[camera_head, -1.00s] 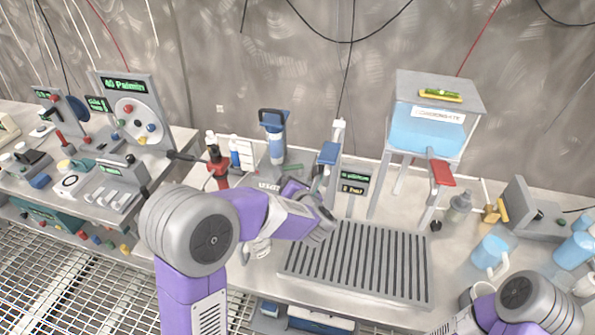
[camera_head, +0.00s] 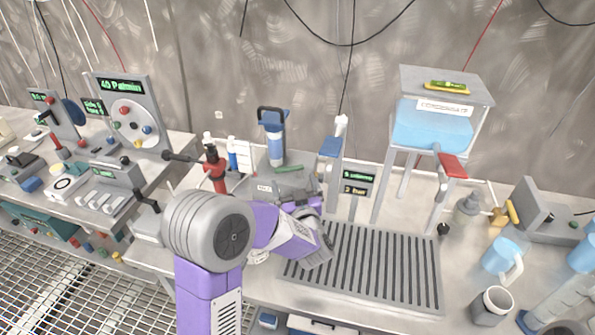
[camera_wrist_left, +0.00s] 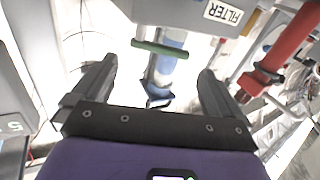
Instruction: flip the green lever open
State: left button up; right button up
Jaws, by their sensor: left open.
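The green lever (camera_head: 289,168) is a short green bar at the grey filter box (camera_head: 265,188), behind my left arm in the head view. In the left wrist view the green lever (camera_wrist_left: 160,49) lies crosswise in front of the fingers, by the box with the FILTER label (camera_wrist_left: 223,13). My left gripper (camera_wrist_left: 157,75) is open and empty, one finger towards each side of the lever, and not touching it as far as I can see. My right gripper is not in view.
A blue filter cylinder (camera_head: 275,148) stands behind the box. A red valve (camera_head: 215,168) is to its left. A blue-topped post (camera_head: 331,147) and small sign (camera_head: 357,177) are to its right. A slatted drain tray (camera_head: 370,265) lies in front, and a mug (camera_head: 492,306) stands at right.

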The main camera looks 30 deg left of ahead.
aim_at(290, 169)
pick_arm(q)
jog(key=shift+m, duration=0.3)
jog(key=shift+w+a, duration=0.2)
jog(key=b+x, duration=0.1)
jog(key=x, duration=0.6)
jog(key=shift+b, duration=0.35)
